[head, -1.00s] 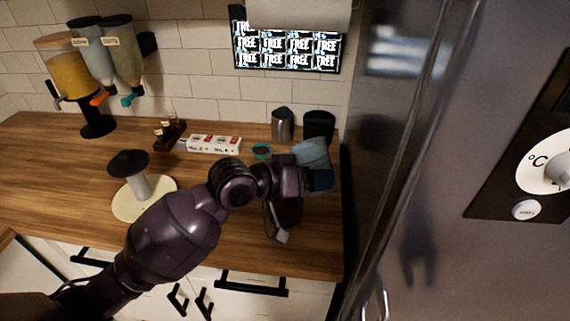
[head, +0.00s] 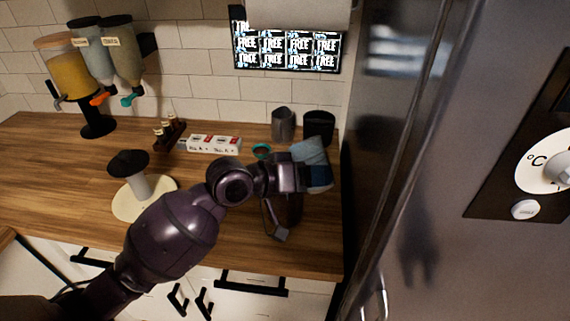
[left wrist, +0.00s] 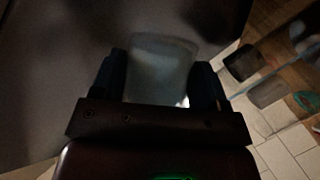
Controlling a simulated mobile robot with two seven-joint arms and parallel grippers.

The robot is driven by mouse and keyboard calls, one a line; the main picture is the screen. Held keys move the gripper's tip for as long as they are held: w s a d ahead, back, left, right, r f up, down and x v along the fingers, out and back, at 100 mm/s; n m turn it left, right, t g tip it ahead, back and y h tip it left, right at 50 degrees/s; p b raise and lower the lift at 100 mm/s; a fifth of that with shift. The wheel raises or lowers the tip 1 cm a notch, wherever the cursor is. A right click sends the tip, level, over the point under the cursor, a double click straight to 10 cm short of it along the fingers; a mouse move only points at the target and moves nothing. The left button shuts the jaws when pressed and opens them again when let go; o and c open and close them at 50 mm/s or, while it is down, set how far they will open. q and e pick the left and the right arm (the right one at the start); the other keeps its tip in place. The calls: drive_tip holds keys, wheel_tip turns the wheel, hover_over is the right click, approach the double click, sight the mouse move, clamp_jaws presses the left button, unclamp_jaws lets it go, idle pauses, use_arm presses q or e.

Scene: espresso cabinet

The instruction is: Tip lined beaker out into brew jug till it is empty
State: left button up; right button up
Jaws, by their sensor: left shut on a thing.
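A pale blue, see-through beaker (head: 312,152) is held by my left gripper (head: 306,178) above the right end of the counter. It leans a little in the head view. In the left wrist view the beaker (left wrist: 162,70) sits between the two dark fingers of my left gripper (left wrist: 160,85), which is shut on it. Its contents and lines cannot be made out. A grey metal jug (head: 283,124), apparently the brew jug, stands upright on the counter behind and left of the beaker, apart from it. My right gripper is not in view.
A black container (head: 319,124) stands right of the metal jug, close behind the beaker. A small teal-rimmed cup (head: 262,151) and a white labelled box (head: 214,144) are to the left. A tall steel cabinet (head: 390,150) borders the counter's right end.

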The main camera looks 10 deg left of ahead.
use_arm(q)
drive_tip(key=shift+r+n+h, duration=0.3)
drive_tip(key=shift+r+n, duration=0.1)
drive_tip(key=shift+n, duration=0.1)
idle(0.5)
drive_tip(key=shift+f+n+b, duration=0.1)
drive_tip(key=shift+n+b, duration=0.2)
drive_tip(key=shift+b, duration=0.25)
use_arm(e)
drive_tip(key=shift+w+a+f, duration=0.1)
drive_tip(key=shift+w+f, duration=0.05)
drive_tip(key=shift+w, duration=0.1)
use_arm(q)
drive_tip(key=shift+g, duration=0.3)
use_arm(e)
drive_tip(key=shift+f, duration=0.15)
use_arm(q)
drive_tip(key=shift+f+n+h+b, duration=0.25)
drive_tip(key=shift+n+h+b, duration=0.25)
drive_tip(key=shift+n+b, duration=0.45)
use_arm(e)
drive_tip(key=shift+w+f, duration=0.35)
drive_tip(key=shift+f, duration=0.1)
use_arm(q)
drive_tip(key=shift+d, duration=0.1)
